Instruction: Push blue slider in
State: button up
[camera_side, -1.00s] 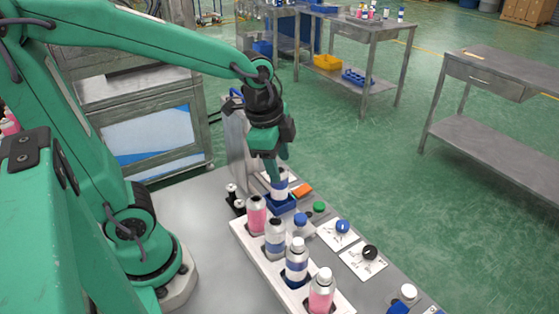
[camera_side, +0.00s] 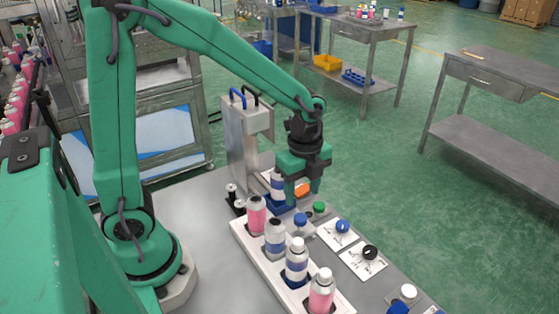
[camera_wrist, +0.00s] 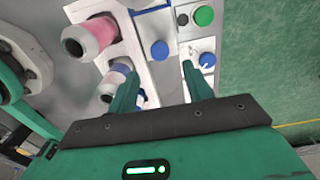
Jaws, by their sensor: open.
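My gripper (camera_side: 303,190) is open and empty, pointing down just right of the bottle and above the slider's right side. It partly covers an orange part there. In the wrist view my gripper (camera_wrist: 160,78) has its two green fingers apart, with nothing between them.
A white rack (camera_side: 262,262) with several bottles runs along the front. A green button (camera_side: 319,207), a blue knob (camera_side: 342,226) and a black knob (camera_side: 370,252) lie to the right.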

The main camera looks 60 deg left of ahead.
aim_at(300, 217)
jog(key=shift+f, duration=3.75)
grip_shut()
